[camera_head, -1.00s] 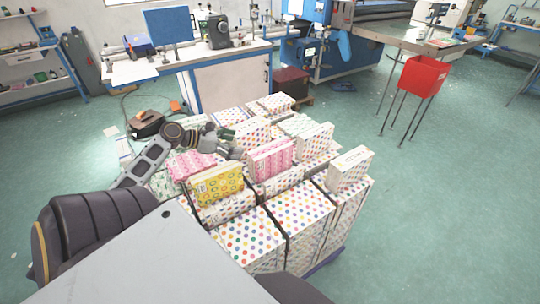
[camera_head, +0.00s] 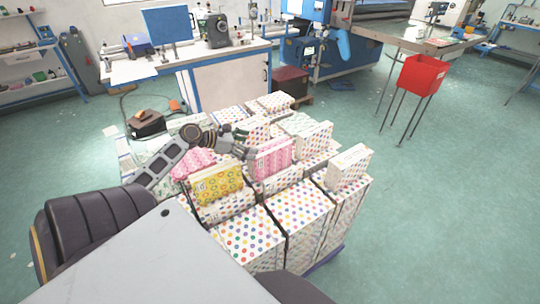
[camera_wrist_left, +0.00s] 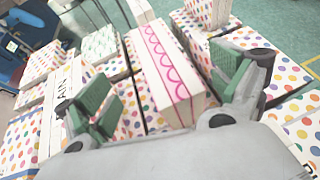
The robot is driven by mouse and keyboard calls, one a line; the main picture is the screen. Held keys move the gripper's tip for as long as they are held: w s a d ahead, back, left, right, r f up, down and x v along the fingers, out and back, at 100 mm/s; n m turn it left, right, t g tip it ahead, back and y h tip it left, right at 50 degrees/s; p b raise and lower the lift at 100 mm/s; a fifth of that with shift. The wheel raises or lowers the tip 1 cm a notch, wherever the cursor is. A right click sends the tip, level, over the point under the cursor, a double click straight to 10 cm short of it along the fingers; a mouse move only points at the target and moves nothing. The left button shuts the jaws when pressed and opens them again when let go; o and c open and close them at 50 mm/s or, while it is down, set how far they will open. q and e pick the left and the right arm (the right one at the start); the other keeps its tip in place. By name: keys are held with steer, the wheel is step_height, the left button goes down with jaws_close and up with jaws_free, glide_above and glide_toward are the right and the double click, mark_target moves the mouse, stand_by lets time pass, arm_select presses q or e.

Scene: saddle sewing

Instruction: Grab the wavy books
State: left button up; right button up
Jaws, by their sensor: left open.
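A pink-and-white wavy book (camera_head: 272,159) stands upright on the stacks in the head view. In the left wrist view the wavy book (camera_wrist_left: 172,65) shows a pink wavy line on a white side and lies between the green finger pads. My left gripper (camera_head: 247,148) is open at the left end of this book. In the left wrist view the gripper (camera_wrist_left: 165,92) has one finger on each side of it, with no clear grip. Another pink patterned book (camera_head: 192,162) lies behind the yellow one, partly hidden by my left arm. My right gripper is out of view.
Dotted book stacks (camera_head: 300,208) fill the area in front of me. A red bin (camera_head: 422,75) stands back right; the floor at right is clear.

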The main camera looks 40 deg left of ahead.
mark_target(268, 147)
arm_select(q)
steer(key=shift+x, duration=0.85)
steer(key=shift+w+d+f, duration=0.2)
steer(key=shift+w, duration=0.1)
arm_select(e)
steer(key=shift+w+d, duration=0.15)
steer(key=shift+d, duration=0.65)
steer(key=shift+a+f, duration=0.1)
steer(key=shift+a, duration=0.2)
arm_select(q)
steer(key=shift+w+d+f, duration=0.1)
steer(key=shift+w+f, duration=0.05)
steer(key=shift+w, duration=0.2)
steer(key=shift+x, duration=2.05)
steer(key=shift+w+d+f, duration=0.1)
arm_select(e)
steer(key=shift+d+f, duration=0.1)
